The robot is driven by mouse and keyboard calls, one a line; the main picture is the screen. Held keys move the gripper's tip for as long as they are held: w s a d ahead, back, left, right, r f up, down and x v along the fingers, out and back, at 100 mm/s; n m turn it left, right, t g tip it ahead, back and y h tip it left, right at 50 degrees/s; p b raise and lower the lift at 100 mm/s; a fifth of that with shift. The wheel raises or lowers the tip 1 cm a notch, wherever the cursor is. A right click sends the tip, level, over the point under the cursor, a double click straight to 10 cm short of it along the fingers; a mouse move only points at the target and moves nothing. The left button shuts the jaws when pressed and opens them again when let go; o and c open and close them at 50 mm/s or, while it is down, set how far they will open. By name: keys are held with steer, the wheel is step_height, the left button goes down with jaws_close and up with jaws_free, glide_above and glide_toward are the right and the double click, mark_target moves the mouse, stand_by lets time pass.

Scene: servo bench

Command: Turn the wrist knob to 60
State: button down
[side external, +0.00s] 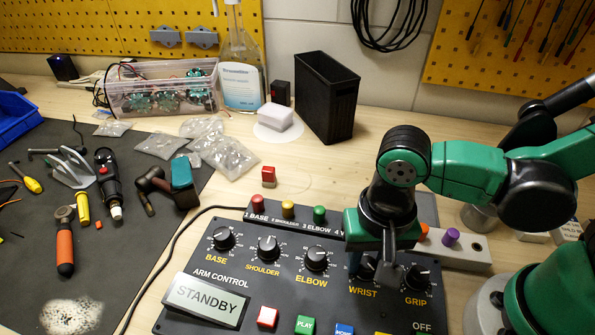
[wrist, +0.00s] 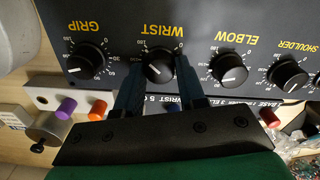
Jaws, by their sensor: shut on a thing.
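The black WRIST knob (wrist: 158,66) sits on the dark control panel (wrist: 205,28), between the two fingers of my gripper (wrist: 161,68). The fingers are shut on the knob's sides. In the wrist view the panel is upside down, and I cannot read the knob's setting for certain. In the side external view my gripper (side external: 384,268) comes down over the panel (side external: 258,285) from above and hides part of the WRIST knob (side external: 364,270). The WRIST label shows just below it.
The GRIP knob (side external: 416,276) and ELBOW knob (side external: 316,258) stand close on either side. A tilted display (side external: 206,296) reads STANDBY. Coloured pegs, including a purple one (side external: 450,236), stand in a rail behind the panel. A black bin (side external: 328,98) stands farther back.

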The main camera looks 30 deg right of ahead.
steer(key=n, duration=0.3)
steer(key=shift+n, duration=0.4)
steer(key=n, duration=0.4)
steer(key=shift+n, duration=0.3)
steer(key=n, duration=0.4)
steer(key=shift+a+n, duration=0.1)
steer(key=shift+n, duration=0.2)
steer(key=n, duration=1.3)
steer(key=shift+s+n, duration=0.1)
steer(key=shift+n, duration=0.2)
steer(key=n, duration=0.4)
steer(key=shift+n, duration=2.2)
